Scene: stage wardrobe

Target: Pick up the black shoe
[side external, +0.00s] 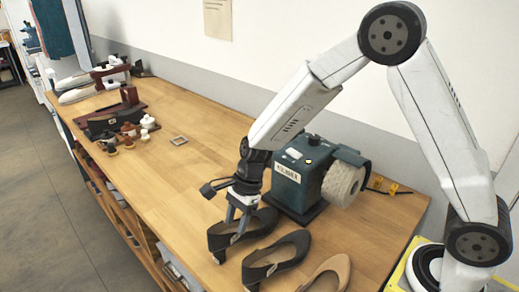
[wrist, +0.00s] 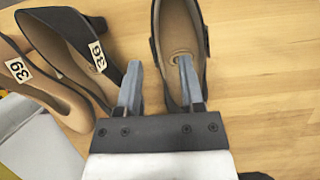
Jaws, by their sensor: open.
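Two black shoes with tan insoles lie side by side on the wooden workbench (side external: 185,140). My gripper (side external: 235,228) is open and low over the farther black shoe (side external: 263,223). In the wrist view, my gripper (wrist: 160,64) has its left finger outside that shoe (wrist: 155,52) and its right finger over the opening, so one side wall lies between them. I cannot tell whether the fingers touch it. The other black shoe (side external: 287,251) lies nearer the front; in the wrist view this shoe (wrist: 75,22) carries a white number label (wrist: 97,56).
A beige shoe (side external: 336,270) lies beside the black ones; its label (wrist: 18,70) reads 39. A dark green machine (side external: 300,172) with a pale roll (side external: 343,183) stands close behind my gripper. Small brown and white items (side external: 130,131) sit farther left. Mid-bench is mostly clear.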

